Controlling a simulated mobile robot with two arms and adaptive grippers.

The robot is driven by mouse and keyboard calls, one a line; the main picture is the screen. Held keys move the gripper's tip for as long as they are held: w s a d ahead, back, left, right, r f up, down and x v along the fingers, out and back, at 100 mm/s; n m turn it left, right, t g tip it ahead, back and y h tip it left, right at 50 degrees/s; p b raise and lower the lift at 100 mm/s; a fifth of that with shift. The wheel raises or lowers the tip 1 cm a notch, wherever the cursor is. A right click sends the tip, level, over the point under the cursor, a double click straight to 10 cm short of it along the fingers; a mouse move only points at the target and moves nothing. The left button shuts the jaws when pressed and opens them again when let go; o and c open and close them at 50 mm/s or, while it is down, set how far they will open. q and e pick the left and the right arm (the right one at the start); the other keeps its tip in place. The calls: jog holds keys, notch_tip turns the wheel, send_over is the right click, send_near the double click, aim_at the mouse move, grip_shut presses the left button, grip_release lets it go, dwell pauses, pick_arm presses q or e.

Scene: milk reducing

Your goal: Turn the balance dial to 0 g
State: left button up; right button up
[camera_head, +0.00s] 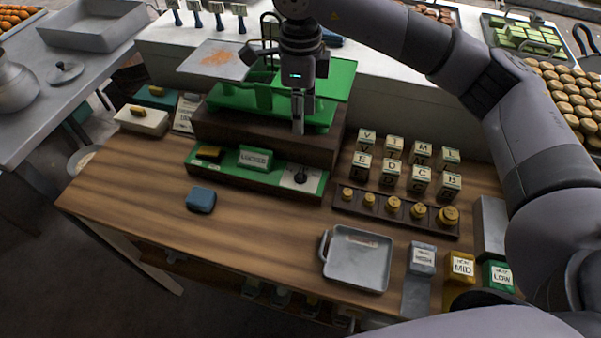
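The balance dial (300,177) is a black knob on a white plate at the right end of the green front panel (228,172) of the scale. Its exact setting is too small to read. The green balance (235,118) stands on a dark wooden block behind the panel. My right gripper (298,131) points down above and behind the dial, in front of the balance's right side, and is apart from the dial. Its fingers look close together with nothing between them. My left gripper is not in view.
A sign (256,159) stands on the panel, left of the dial. Lettered blocks (420,180) and a rack of brass weights (394,208) are to the right. A grey tray (356,282) and a blue block (201,199) lie in front. Wooden counter (260,230) between them is clear.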

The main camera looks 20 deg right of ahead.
aim_at(300, 172)
notch_tip(300, 172, down, 16)
jog(key=p, duration=0.6)
jog(key=shift+s, duration=0.15)
jog(key=shift+f, duration=0.6)
jog(key=shift+c, duration=0.5)
jog(key=c, duration=0.8)
